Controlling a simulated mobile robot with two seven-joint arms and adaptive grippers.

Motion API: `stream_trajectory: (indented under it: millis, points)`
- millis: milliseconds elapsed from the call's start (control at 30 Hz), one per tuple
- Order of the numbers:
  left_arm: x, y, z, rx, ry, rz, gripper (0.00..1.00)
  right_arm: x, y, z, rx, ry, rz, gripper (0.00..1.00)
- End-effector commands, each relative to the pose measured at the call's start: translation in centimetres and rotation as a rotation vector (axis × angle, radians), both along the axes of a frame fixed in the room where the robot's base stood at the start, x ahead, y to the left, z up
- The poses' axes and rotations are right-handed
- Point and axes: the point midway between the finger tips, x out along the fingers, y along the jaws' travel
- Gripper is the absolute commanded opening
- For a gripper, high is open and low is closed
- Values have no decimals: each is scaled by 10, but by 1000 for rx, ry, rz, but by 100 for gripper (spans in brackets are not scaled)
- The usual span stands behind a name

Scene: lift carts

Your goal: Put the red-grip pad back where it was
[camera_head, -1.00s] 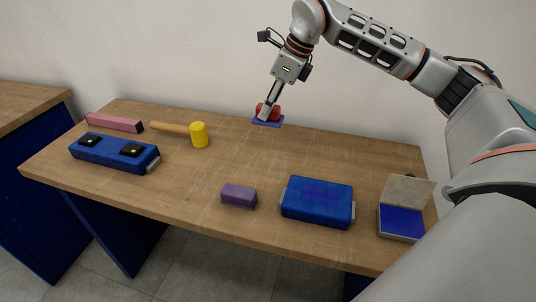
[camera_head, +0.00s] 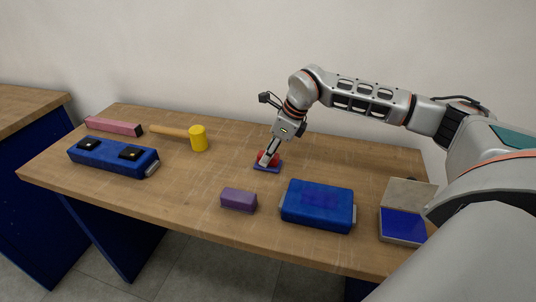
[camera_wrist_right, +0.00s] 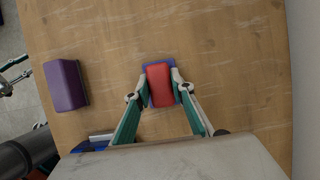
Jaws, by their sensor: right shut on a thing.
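The red-grip pad (camera_head: 268,167) has a blue base and a red grip on top. It is on or just above the wooden table top, behind the purple block and the blue case; I cannot tell whether its base touches the wood. My right gripper (camera_head: 267,160) comes down on it from above and is shut on the red grip. In the right wrist view the red grip (camera_wrist_right: 160,85) lies between the two fingertips, with the blue base showing around it.
A purple block (camera_head: 238,199) and a blue case (camera_head: 318,205) stand near the front edge. An open box with a blue pad (camera_head: 402,226) is at the right. A yellow mallet (camera_head: 198,138), a pink bar (camera_head: 113,126) and a blue case with black knobs (camera_head: 113,157) lie left.

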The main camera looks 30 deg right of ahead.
Motion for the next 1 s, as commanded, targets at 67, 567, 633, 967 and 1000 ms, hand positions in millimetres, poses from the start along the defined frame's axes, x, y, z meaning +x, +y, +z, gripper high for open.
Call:
stream_trajectory:
  millis: [67, 567, 633, 967, 1000]
  points:
    - [0, 0, 1, 0, -1, 0, 37, 1, 0, 1, 0, -3, 0, 6]
    - [1, 0, 0, 0, -2, 1, 37, 1, 0, -1, 0, -2, 1, 40]
    - [0, 0, 0, 0, -2, 1, 37, 1, 0, -1, 0, -2, 1, 40]
    - [0, 0, 0, 0, 1, 0, 37, -4, -6, 20, -1, -6, -1, 40]
    - [0, 0, 0, 0, 1, 0, 37, -6, -8, 27, -1, -6, -1, 40]
